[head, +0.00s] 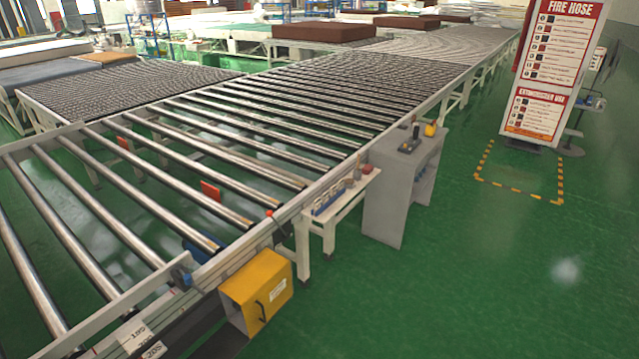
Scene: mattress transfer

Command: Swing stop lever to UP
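A small lever with a red knob (269,213) sits on the near side rail of the roller conveyor (240,262). Its exact angle is too small to tell. Two orange-red plates (210,191) show between the rollers, one nearer and one farther left. I cannot tell for sure which part is the stop lever. Neither of my grippers is in view.
A yellow box (258,290) hangs on the conveyor's near side. A small white bench (340,205) and a grey control pedestal (402,188) stand beside the conveyor. A fire hose sign (555,70) stands at the right. Green floor (480,270) is clear at the lower right.

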